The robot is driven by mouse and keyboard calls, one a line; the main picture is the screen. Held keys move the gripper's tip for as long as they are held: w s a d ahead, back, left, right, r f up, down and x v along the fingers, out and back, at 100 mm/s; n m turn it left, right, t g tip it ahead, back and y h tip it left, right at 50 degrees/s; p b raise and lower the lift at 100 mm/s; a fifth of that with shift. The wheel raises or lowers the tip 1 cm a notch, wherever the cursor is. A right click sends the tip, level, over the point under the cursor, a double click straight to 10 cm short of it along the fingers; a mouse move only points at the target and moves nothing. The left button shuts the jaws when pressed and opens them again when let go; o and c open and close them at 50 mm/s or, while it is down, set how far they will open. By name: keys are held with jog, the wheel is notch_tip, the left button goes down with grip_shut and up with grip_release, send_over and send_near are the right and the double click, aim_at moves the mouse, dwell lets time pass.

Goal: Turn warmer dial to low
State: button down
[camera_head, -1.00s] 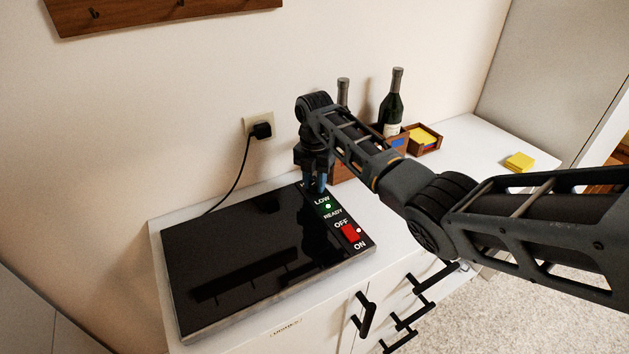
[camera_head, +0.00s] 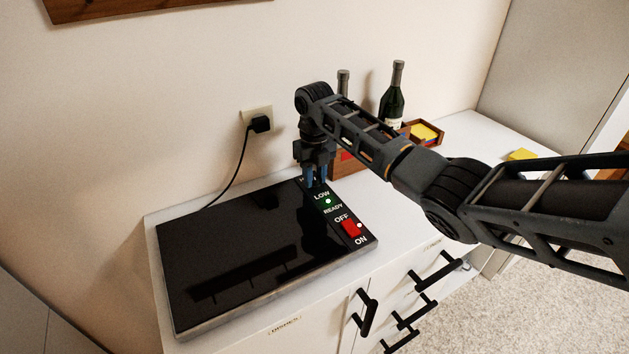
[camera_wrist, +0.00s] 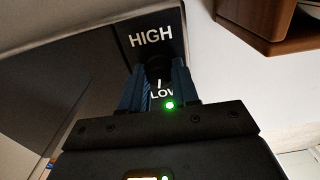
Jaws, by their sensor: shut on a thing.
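The warmer (camera_head: 235,250) is a flat black glass plate on the white counter. Its control strip along the right side carries the labels HIGH, LOW and READY, a lit green lamp (camera_head: 328,201) and a red OFF/ON rocker switch (camera_head: 351,228). My gripper (camera_head: 316,180) points down over the strip's far end, beside LOW. In the wrist view its blue fingers are shut on the dark dial (camera_wrist: 157,66), between HIGH and LOW. A white mark shows just above LOW. The fingers hide much of the dial, so its exact setting cannot be told.
Two dark bottles (camera_head: 392,97) and a wooden box with yellow contents (camera_head: 424,133) stand behind my arm. A black plug (camera_head: 260,124) with a cord is in the wall socket. Black drawer handles (camera_head: 437,271) stick out in front. The counter at the right is mostly clear.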

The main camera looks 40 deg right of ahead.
aim_at(315, 177)
jog(key=shift+d+f+n+b, duration=0.1)
jog(key=shift+f+n+b, duration=0.15)
jog(key=shift+n+b, duration=1.45)
jog(key=b, duration=0.3)
jog(key=shift+m, duration=0.3)
jog(key=shift+r+n+b, duration=0.3)
jog(key=shift+n+b, duration=0.1)
jog(key=shift+b, duration=0.4)
jog(key=c, duration=0.8)
grip_release()
jog(key=shift+c, duration=0.2)
notch_tip(315, 177, up, 8)
jog(key=shift+f, duration=0.1)
